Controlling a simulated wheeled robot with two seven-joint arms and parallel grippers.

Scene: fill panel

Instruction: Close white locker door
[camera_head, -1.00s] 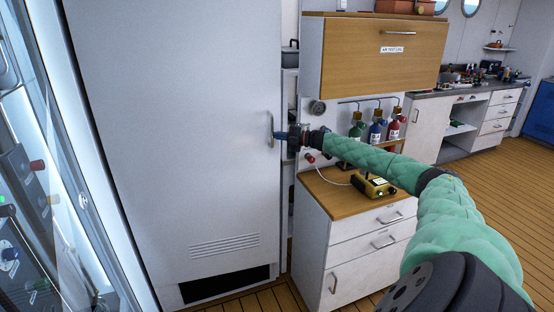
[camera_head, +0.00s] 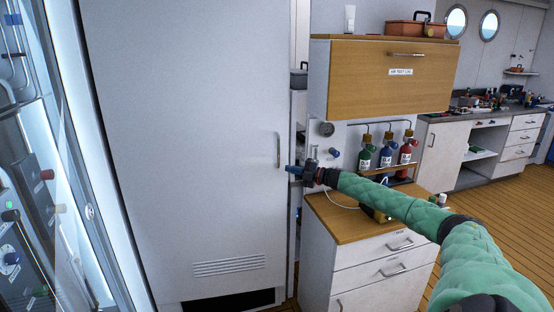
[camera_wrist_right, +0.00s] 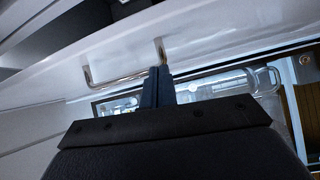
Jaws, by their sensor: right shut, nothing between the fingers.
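The white locker door (camera_head: 190,130) is a tall panel filling the left-centre of the head view, with a vent grille low down and a metal handle (camera_head: 277,150) near its right edge. A gap shows beyond that edge; I cannot tell how far the door stands from its frame. My right gripper (camera_head: 291,170) is shut and empty at the door's right edge, just below and right of the handle. In the right wrist view its fingers (camera_wrist_right: 157,85) lie close to one end of the handle (camera_wrist_right: 120,78); contact is unclear. My left gripper is out of view.
A white drawer cabinet (camera_head: 370,268) with a wooden top stands right of the door, below my right arm. Gas bottles (camera_head: 386,155) and a wooden wall cupboard (camera_head: 385,85) are behind it. A control panel (camera_head: 20,210) is at far left. Wooden floor (camera_head: 480,215) is open at right.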

